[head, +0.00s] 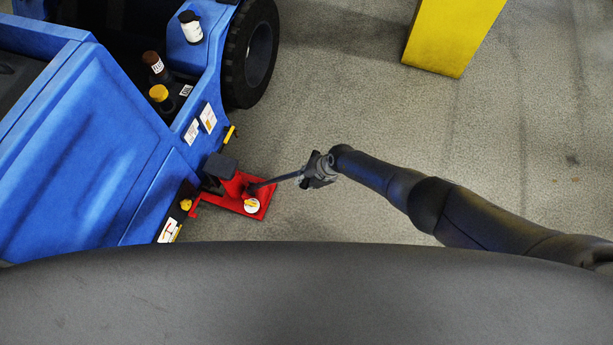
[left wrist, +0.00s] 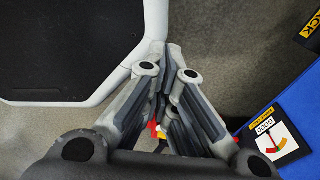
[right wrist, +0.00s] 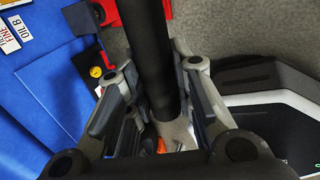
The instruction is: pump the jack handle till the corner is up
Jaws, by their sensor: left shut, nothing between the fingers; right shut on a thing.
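The red jack (head: 228,188) stands on the floor at the lower corner of the blue vehicle (head: 95,140), with a dark pad beside the vehicle's edge. Whether the pad touches the vehicle is hard to tell. Its dark handle (head: 281,179) slopes out to the right. My right gripper (head: 314,171) is shut on the handle near its outer end. In the right wrist view the handle (right wrist: 150,50) runs between the fingers. My left gripper (left wrist: 162,100) is shut and empty in the left wrist view. It does not show in the head view.
A black wheel (head: 250,55) is at the vehicle's far side. A white bottle (head: 190,27) and two dark bottles, one yellow-capped (head: 160,98), stand on the vehicle. A yellow block (head: 454,36) stands at the back right. The floor right of the jack is clear.

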